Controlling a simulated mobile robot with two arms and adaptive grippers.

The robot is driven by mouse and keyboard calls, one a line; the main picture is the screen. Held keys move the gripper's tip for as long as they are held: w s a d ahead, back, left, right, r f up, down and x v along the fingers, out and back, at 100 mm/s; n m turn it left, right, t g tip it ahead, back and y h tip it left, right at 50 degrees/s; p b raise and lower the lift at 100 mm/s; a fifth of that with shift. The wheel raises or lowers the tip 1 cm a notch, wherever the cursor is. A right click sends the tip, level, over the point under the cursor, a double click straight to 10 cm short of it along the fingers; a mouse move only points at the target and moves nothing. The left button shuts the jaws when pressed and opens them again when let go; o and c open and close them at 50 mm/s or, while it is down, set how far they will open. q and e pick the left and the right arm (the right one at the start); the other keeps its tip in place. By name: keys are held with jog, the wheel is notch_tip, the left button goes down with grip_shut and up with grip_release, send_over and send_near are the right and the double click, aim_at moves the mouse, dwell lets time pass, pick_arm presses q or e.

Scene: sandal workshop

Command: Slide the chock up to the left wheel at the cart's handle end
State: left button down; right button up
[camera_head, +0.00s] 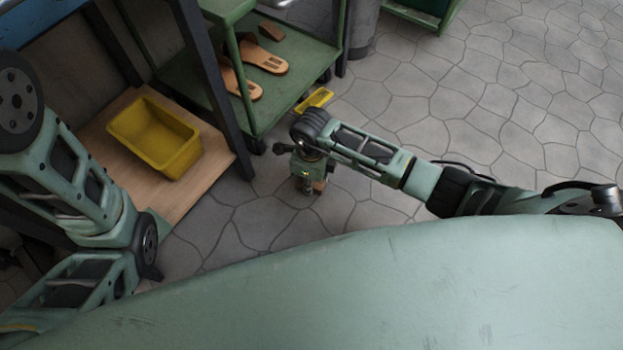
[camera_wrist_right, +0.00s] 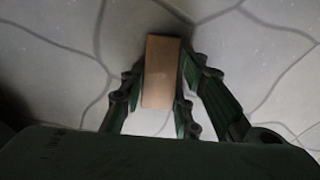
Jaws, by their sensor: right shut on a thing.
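The chock (camera_wrist_right: 161,72) is a plain wooden block, seen from above between the fingers in the right wrist view. The green cart (camera_head: 285,105) stands behind and left of the gripper. A dark wheel (camera_head: 257,146) shows under its near corner, apart from the chock. My left arm is at the left; its gripper does not show.
A yellow bin (camera_head: 160,140) sits on a wooden shelf (camera_head: 108,112) at the left. Sandals (camera_head: 263,57) and a brown wedge-like piece (camera_head: 271,31) lie on the cart's lower shelf. A yellow piece (camera_head: 314,101) shows beyond my right wrist. Stone floor (camera_head: 480,90) is clear at the right.

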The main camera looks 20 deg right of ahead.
jog(key=c, duration=0.5)
jog(key=shift+o, duration=0.2)
jog(key=shift+r+m+p, duration=0.15)
jog(key=shift+m+p, duration=0.5)
jog(key=shift+m, duration=0.15)
jog(key=shift+m+p, duration=0.35)
jog(key=shift+m, duration=0.45)
jog(key=shift+w, duration=0.1)
